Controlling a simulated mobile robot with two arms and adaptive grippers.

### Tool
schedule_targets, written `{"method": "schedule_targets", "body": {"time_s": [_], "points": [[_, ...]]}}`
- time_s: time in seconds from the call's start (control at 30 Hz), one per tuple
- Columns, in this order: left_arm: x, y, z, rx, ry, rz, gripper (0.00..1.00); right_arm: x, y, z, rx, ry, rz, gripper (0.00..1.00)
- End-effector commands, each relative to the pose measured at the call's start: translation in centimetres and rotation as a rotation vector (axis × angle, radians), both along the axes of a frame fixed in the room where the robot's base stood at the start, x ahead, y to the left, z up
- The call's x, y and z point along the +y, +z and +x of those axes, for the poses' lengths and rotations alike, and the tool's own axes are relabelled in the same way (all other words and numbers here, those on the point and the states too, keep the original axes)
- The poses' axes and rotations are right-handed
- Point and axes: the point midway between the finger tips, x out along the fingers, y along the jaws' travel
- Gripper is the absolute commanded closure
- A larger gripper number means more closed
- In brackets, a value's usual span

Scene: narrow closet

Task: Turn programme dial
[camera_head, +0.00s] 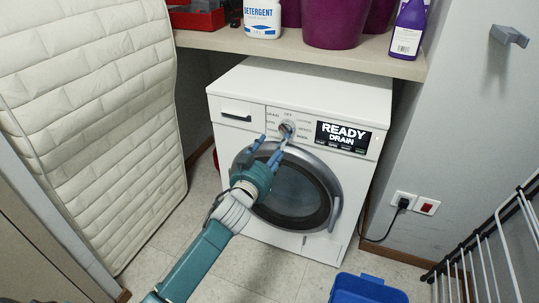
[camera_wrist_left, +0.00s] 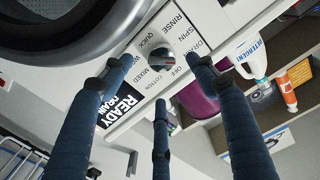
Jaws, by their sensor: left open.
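The white washing machine (camera_head: 231,85) stands under a shelf. Its programme dial (camera_head: 287,129) is a small round knob at the top middle of the front panel. The dial also shows in the left wrist view (camera_wrist_left: 160,58), ringed by printed words such as RINSE, SPIN, OFF, COTTON and MIXED. The display (camera_head: 343,137) reads READY and DRAIN. My left gripper (camera_head: 272,142) is open just in front of and below the dial. In the left wrist view its fingers (camera_wrist_left: 158,75) spread around the dial; I cannot tell whether they touch it. My right gripper is not in view.
The round door (camera_head: 291,193) is below the panel. The shelf (camera_head: 300,47) above holds a detergent bottle (camera_head: 262,18), purple pots and a purple bottle. A padded mattress (camera_head: 90,120) leans at left. A blue bin (camera_head: 367,289) and a drying rack (camera_head: 508,235) are at right.

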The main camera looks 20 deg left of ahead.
Motion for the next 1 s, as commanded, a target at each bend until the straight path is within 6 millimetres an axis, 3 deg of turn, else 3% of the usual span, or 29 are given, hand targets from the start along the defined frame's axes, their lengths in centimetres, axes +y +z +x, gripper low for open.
{"method": "schedule_targets", "body": {"time_s": [0.1,0.3,0.8,0.9,1.0], "points": [[0.1,-0.1,-2.3,0.001,-0.001,0.0,0.41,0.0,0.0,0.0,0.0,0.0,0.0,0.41],[0.2,-0.1,-4.2,0.002,0.0,-0.001,0.41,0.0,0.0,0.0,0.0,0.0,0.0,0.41],[0.2,-0.1,-4.5,0.002,0.0,0.0,0.41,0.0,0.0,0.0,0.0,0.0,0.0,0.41],[0.3,-1.6,-4.8,0.034,0.007,-0.002,0.41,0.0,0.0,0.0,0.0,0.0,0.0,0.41],[0.6,-5.7,-5.8,0.127,0.027,-0.006,0.41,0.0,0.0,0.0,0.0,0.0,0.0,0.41]]}}
